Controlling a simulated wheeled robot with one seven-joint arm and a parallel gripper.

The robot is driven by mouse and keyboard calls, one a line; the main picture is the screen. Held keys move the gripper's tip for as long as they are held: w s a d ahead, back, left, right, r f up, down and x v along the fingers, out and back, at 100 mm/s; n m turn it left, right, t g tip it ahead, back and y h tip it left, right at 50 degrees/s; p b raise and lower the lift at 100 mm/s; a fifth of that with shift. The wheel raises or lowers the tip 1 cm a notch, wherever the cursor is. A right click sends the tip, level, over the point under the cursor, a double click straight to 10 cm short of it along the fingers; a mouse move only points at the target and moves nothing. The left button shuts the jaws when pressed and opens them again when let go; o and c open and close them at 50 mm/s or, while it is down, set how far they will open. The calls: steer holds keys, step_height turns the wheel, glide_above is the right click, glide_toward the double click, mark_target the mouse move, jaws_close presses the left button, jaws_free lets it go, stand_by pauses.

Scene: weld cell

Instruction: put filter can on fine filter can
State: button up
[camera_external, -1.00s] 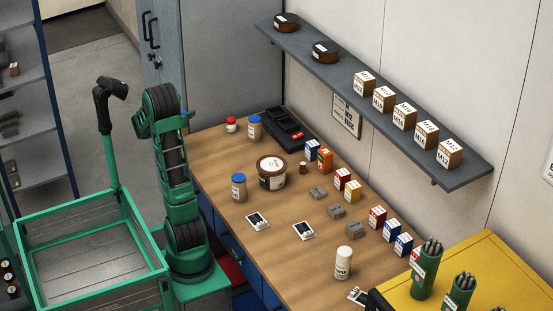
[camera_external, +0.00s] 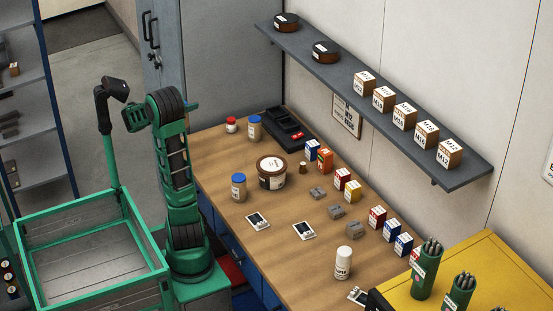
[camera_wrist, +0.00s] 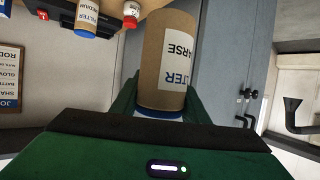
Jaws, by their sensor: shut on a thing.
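In the wrist view my gripper (camera_wrist: 160,110) is shut on a brown filter can (camera_wrist: 162,62) with a blue cap and a white label, partly readable as "COARSE". The can is held clear of the bench. The external view does not show the held can, and I cannot make out my gripper there behind the arm. A brown can with a blue lid (camera_external: 239,187) stands upright at the bench's near left edge; its label is too small to read. Another blue-lidded can (camera_external: 254,127) stands farther back; in the wrist view its label reads "FILTER MEDIUM" (camera_wrist: 88,18).
A wide brown tub (camera_external: 271,173) stands right of the near can. A small red-capped jar (camera_external: 231,125) and a black tray (camera_external: 284,127) are near the far can. Small boxes, grey blocks and a white bottle (camera_external: 343,263) stand farther right. A shelf (camera_external: 350,75) overhangs the back.

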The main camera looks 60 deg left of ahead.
steer(key=w+d+r+m+t+h, duration=0.1)
steer(key=w+d+r+m+h, duration=0.2)
steer(key=d, duration=0.7)
steer(key=w+d+r+m+h, duration=0.1)
steer(key=w+d+m+h, duration=0.35)
steer(key=d, duration=0.55)
steer(key=w+d+r+m+t+h, duration=0.1)
steer(key=w+d+r+m+h, duration=0.2)
steer(key=d, duration=0.7)
steer(key=s+d+f+m+g+h, duration=0.1)
steer(key=s+d+m+g+h, duration=0.15)
steer(key=d, duration=0.25)
steer(key=s+d+f+m+g+h, duration=0.1)
steer(key=s+d+m+h, duration=0.1)
steer(key=d+m+h, duration=0.3)
step_height(320, 180, down, 8)
steer(key=n+y, duration=0.1)
steer(key=n, duration=0.1)
steer(key=shift+w+d+r, duration=0.2)
steer(key=shift+w+d, duration=0.05)
steer(key=shift+d, duration=0.1)
